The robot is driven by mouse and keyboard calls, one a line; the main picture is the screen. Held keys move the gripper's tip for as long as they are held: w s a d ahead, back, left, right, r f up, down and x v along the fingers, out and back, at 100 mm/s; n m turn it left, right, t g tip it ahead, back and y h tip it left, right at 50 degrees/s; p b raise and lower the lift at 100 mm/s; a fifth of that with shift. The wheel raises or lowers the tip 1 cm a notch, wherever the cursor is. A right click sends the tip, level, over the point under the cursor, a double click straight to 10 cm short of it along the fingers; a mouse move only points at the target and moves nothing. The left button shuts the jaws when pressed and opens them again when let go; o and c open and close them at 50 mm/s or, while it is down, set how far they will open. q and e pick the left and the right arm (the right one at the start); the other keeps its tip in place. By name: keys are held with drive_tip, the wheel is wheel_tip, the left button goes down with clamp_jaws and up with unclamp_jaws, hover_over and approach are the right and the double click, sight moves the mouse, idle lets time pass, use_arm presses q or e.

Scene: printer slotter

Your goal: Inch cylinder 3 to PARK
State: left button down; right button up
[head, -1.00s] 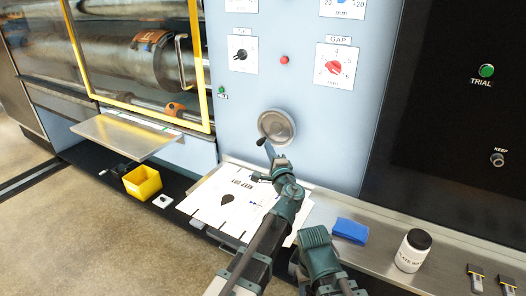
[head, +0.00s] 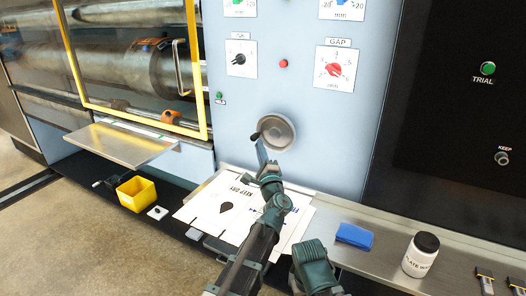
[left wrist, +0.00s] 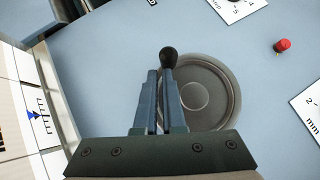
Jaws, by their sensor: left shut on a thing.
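A round grey handwheel (head: 278,132) with a dark crank knob (head: 255,136) is on the pale blue machine panel. The knob is on the wheel's left side. My left gripper (head: 261,150) is shut on the knob, its fingers reaching up from below. In the left wrist view the knob (left wrist: 168,55) shows at the fingertips (left wrist: 162,75), in front of part of the handwheel (left wrist: 225,90). A metal cylinder (head: 115,72) lies behind the yellow-framed guard; no number is readable on it. No PARK mark is readable.
Above the wheel are a red button (head: 283,63) and a GAP dial (head: 333,69). White sheets (head: 205,208) lie below the wheel. A blue block (head: 354,236) and a labelled bottle (head: 421,255) stand on the right ledge. A yellow bin (head: 137,193) is at left.

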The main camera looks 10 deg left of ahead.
sight(254, 140)
use_arm(q)
drive_tip(key=shift+w+a+r+p, duration=0.15)
drive_tip(key=shift+a+r+p, duration=0.35)
drive_tip(key=shift+r, duration=0.15)
drive_tip(key=shift+w+a+r+p, duration=0.1)
drive_tip(key=shift+a+r+p, duration=0.25)
drive_tip(key=shift+r+p, duration=0.2)
drive_tip(key=shift+r, duration=0.2)
drive_tip(key=shift+w+a, duration=0.1)
drive_tip(key=shift+w+a+f, duration=0.15)
drive_tip(key=shift+a, duration=0.2)
drive_tip(key=shift+d, duration=0.2)
drive_tip(key=shift+d, duration=0.15)
drive_tip(key=shift+s, duration=0.25)
